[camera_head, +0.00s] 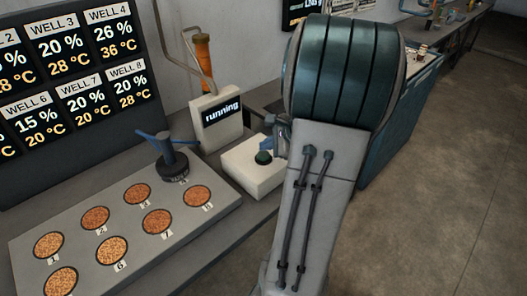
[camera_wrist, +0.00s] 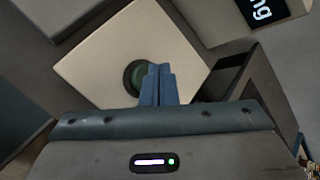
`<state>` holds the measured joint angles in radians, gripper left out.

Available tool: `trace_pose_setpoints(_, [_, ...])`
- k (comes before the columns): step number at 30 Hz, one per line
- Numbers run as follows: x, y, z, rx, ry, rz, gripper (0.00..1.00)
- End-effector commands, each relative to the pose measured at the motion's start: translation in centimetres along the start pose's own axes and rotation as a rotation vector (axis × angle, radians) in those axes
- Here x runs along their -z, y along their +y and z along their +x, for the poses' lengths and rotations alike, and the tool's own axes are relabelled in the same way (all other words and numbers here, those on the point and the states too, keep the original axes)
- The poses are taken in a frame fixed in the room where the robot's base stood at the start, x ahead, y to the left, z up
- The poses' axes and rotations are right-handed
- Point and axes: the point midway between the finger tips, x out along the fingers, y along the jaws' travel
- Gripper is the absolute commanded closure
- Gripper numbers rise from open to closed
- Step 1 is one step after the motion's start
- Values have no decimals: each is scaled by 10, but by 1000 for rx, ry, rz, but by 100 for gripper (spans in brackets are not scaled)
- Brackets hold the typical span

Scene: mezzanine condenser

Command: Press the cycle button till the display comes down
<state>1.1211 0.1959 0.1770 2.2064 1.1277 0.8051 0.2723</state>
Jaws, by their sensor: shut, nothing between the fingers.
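The cycle button is a dark green round button (camera_head: 263,157) on a cream box (camera_head: 254,178) on the bench. The button also shows in the wrist view (camera_wrist: 138,77), partly hidden behind my fingertips. My gripper (camera_wrist: 158,70) is shut and empty, its blue fingers over the button's right edge in that view. In the head view my gripper is mostly hidden behind my arm, beside the button. I cannot tell whether the fingers touch the button. The display (camera_head: 222,112) is a small dark screen on a cream housing behind the box, reading "running".
A grey panel (camera_head: 70,235) with several numbered wells of orange-brown grains lies at left. A dark post with a blue handle (camera_head: 170,155) stands on it. A large well readout screen (camera_head: 75,70) is behind. A blue-green bin (camera_head: 400,125) stands at right, beside open floor.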

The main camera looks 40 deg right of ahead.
Motion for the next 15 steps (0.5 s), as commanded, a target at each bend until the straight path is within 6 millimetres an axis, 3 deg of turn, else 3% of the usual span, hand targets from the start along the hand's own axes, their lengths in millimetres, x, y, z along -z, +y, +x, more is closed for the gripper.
trace_pose_setpoints(15, [-6, -6, -8, 1, 0, 1, 100])
